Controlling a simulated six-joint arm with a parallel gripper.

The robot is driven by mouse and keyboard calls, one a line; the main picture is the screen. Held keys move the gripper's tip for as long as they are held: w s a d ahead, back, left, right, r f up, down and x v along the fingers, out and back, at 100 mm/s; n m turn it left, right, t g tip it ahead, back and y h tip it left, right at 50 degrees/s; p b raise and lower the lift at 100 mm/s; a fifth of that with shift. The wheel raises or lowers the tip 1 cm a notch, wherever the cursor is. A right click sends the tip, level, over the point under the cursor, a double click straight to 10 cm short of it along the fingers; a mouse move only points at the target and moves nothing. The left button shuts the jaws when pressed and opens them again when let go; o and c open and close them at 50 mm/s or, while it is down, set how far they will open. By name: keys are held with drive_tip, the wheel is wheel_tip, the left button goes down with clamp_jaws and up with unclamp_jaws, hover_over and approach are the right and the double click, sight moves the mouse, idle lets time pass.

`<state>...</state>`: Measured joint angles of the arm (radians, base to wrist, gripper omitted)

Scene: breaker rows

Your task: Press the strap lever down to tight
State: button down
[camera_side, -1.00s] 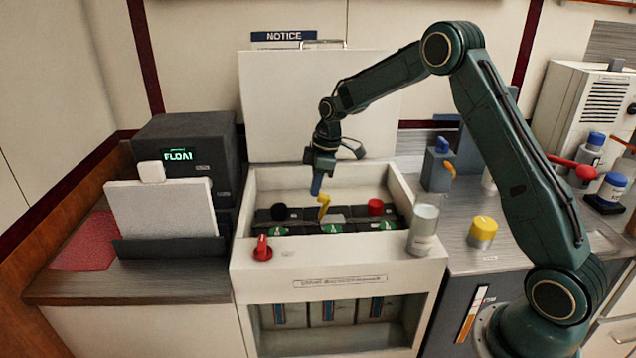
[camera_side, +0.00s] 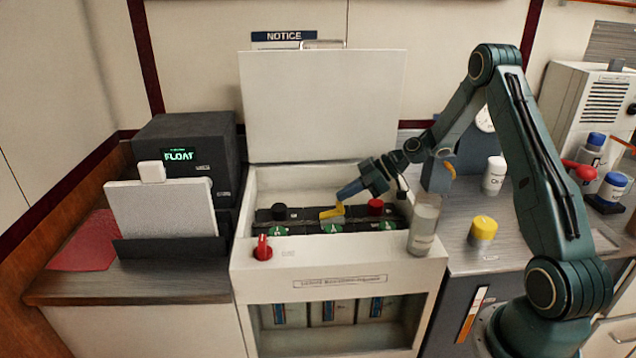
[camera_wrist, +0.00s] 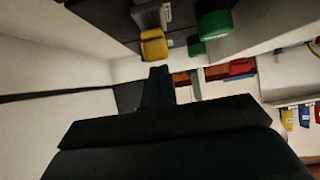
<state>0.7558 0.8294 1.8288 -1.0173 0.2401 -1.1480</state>
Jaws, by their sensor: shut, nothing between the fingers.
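The yellow strap lever (camera_side: 331,213) is inside the white open-lidded box, among the dark blocks, and lies low and nearly flat, pointing left. My gripper (camera_side: 345,193) is shut and empty. It slants down from the right, with its tips just above the lever's right end; I cannot tell if they touch. In the wrist view the shut fingers (camera_wrist: 158,82) point at a yellow piece (camera_wrist: 153,46), which seems to be the lever.
The white box (camera_side: 340,250) has a raised lid behind. A black cap (camera_side: 279,212) and a red cap (camera_side: 376,206) flank the lever. A clear jar (camera_side: 424,226) stands at the right front corner, and a red knob (camera_side: 263,248) at the front left.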

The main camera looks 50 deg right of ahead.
drive_tip(key=shift+s+d+f, duration=0.45)
drive_tip(key=shift+f, duration=0.25)
drive_tip(key=shift+r, duration=0.15)
drive_tip(key=shift+r, duration=0.55)
drive_tip(key=f+v, duration=0.1)
drive_tip(key=v, duration=1)
drive_tip(key=shift+s+d, duration=0.2)
